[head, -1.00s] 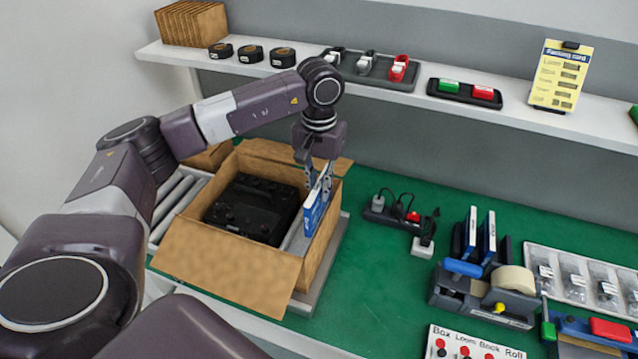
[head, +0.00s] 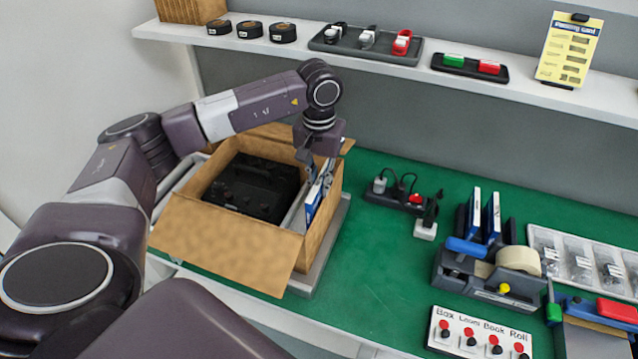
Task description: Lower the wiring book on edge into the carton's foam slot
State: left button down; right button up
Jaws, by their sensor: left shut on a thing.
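The open carton (head: 225,246) stands at the left of the bench with its flaps folded out. A black device (head: 252,184) sits inside it. The blue and white wiring book (head: 314,203) is on edge at the carton's right side, its lower part down inside behind the near wall. Grey foam (head: 296,216) shows just left of it; the slot itself is hidden. My left gripper (head: 320,180) points down over the carton's right side and is shut on the top of the book. My right gripper is not in view.
Right of the carton the green bench (head: 375,265) is clear. A power strip (head: 395,195), a tape dispenser (head: 485,280), two upright books (head: 482,217) and a button panel (head: 478,335) stand further right. A shelf (head: 400,72) runs behind.

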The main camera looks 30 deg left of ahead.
pick_arm(q)
jog(key=shift+s+d+f, duration=0.2)
jog(key=shift+s+f, duration=0.2)
jog(key=shift+f, duration=0.35)
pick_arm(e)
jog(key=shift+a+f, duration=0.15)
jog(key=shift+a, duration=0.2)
pick_arm(q)
jog(key=c, duration=2.2)
grip_release()
jog(key=shift+o, duration=1.2)
jog(key=shift+w, duration=0.15)
jog(key=shift+o, duration=0.3)
jog(key=shift+w+f, duration=0.15)
jog(key=shift+w, duration=0.15)
jog(key=shift+s+a+r, duration=0.15)
jog(key=shift+a+r, duration=0.05)
jog(key=shift+a, duration=0.05)
jog(key=shift+r, duration=0.45)
notch_tip(320, 180, up, 11)
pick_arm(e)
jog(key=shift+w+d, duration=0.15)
